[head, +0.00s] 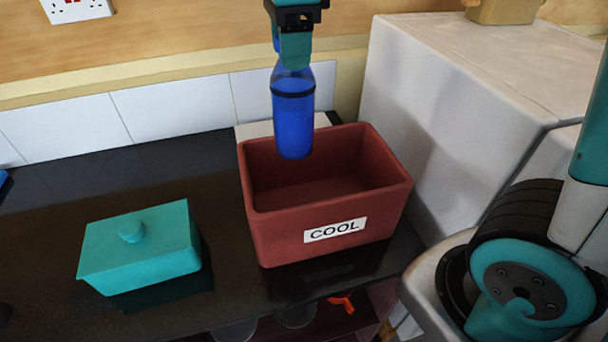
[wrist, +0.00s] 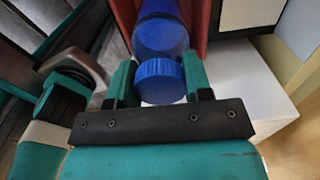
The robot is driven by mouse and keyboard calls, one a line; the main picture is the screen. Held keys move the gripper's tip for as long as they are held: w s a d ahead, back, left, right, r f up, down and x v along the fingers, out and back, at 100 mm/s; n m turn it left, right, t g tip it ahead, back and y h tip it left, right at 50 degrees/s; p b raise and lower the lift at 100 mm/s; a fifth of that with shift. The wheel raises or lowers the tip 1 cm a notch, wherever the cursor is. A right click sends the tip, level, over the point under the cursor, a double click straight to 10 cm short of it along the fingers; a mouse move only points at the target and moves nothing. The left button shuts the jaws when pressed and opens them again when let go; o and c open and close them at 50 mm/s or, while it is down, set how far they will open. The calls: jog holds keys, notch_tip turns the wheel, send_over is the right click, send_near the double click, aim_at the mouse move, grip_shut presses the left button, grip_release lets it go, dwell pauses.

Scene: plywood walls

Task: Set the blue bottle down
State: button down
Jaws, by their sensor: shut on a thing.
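The blue bottle (head: 293,115) hangs upright in my gripper (head: 294,50), over the red-brown box labelled COOL (head: 257,225). The bottle's lower end overlaps the box opening in the head view, and I cannot tell how far inside it is. In the wrist view, the bottle's blue cap (wrist: 159,81) is between the two teal fingers of my gripper (wrist: 160,85). The gripper is shut on the bottle near its cap. The box's inside looks empty where it shows.
A teal lidded dish (head: 142,250) stands on the dark counter (head: 60,225) left of the box. A large white appliance (head: 455,90) stands close on the right. A tiled wall (head: 170,108) runs behind. Dark counter between dish and back wall is clear.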

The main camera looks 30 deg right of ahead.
aim_at(294, 154)
notch_tip(294, 154, down, 19)
jog(key=shift+f+p, duration=0.1)
jog(key=shift+p, duration=0.9)
jog(key=c, duration=0.5)
grip_release()
jog(key=shift+f, duration=0.1)
jog(key=shift+c, duration=0.2)
